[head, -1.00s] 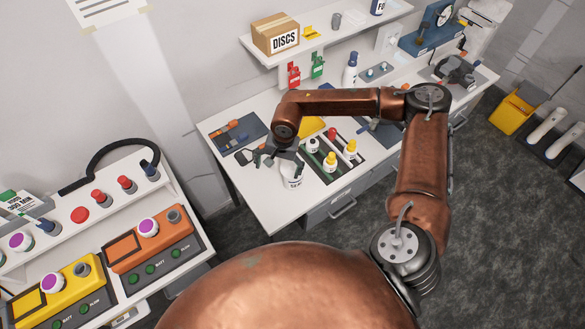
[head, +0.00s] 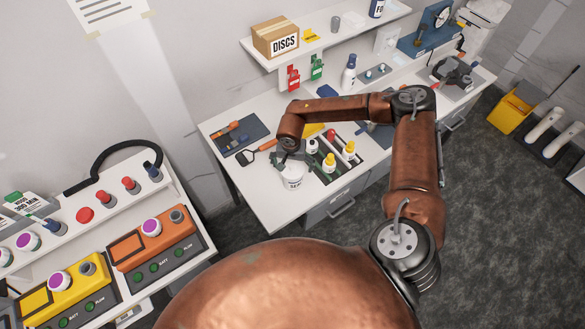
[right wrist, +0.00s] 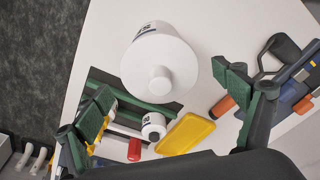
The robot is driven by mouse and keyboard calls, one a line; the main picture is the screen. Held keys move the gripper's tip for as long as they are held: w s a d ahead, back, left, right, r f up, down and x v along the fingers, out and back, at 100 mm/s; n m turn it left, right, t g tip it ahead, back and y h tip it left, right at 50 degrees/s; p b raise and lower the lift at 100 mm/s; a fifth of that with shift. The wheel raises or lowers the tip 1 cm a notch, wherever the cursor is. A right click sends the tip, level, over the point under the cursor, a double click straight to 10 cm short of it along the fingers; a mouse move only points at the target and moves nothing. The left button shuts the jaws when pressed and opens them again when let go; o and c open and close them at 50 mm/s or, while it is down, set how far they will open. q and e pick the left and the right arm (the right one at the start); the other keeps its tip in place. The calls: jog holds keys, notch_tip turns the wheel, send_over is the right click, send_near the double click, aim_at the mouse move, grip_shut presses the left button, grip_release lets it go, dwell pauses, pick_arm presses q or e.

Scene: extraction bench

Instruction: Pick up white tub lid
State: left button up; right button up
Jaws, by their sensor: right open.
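The white tub lid (right wrist: 160,62) is a round disc with a short round knob in its middle. It sits on the white tub (head: 292,182), which stands near the bench's front left edge with a dark-printed label. My right gripper (head: 289,160) is just above the tub and hides part of the lid in the head view. In the right wrist view my right gripper (right wrist: 167,100) has its green-padded fingers spread wide and empty, one on each side of the lid's knob. The fingers look clear of the lid. My left gripper is not in view.
A dark tray (right wrist: 112,83) with several small bottles lies close beside the tub. A yellow tray (right wrist: 186,134) and a blue mat with tools (head: 240,133) are near. Bare bench top (head: 258,190) lies left of the tub.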

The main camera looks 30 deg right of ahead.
jog(key=shift+c, duration=0.6)
jog(key=c, duration=0.9)
jog(key=shift+r, duration=0.1)
jog(key=shift+c, duration=0.2)
